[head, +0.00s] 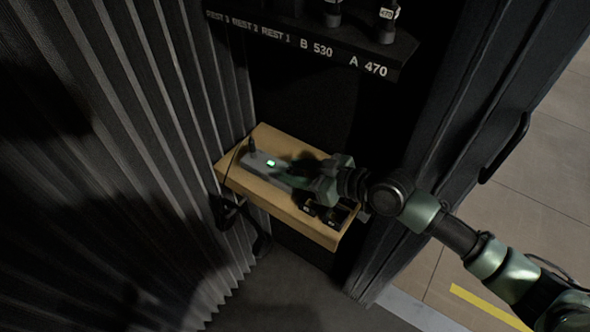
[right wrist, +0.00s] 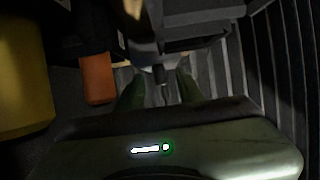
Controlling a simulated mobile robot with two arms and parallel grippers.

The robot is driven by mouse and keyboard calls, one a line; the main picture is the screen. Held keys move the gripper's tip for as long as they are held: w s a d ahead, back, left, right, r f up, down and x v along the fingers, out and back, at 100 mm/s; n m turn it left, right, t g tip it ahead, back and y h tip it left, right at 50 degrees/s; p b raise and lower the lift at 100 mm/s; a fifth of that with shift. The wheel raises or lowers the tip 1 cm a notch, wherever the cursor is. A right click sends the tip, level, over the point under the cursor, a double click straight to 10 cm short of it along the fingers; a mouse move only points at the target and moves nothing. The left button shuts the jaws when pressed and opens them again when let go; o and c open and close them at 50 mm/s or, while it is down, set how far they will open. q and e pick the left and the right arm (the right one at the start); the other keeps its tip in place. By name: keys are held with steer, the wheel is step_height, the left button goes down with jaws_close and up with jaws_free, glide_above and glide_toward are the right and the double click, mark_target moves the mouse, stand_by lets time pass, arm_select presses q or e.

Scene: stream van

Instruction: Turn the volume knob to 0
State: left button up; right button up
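A grey device (head: 265,165) with a small lit green display lies on a wooden shelf (head: 243,183) in the head view. My right gripper (head: 292,172) reaches in from the right, over the right part of the device, and hides what is under it. I cannot pick out the volume knob or its setting. In the right wrist view, the two dark green fingers of my right gripper (right wrist: 160,94) stand apart. A small dark post-like part (right wrist: 160,74) shows between them; I cannot tell whether it is the knob or whether they touch it. My left gripper is not in view.
Dark items (head: 325,212) sit on the shelf's front right, close under my right gripper. A black rack (head: 300,40) with white labels hangs above. A pleated dark curtain (head: 130,120) closes off the left. An orange block (right wrist: 97,78) shows in the right wrist view.

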steer(key=b+v, duration=0.1)
steer(key=v, duration=0.5)
steer(key=shift+s+d, duration=0.15)
steer(key=shift+d, duration=0.1)
steer(key=shift+s+d+r, duration=0.25)
steer(key=shift+d+r, duration=0.1)
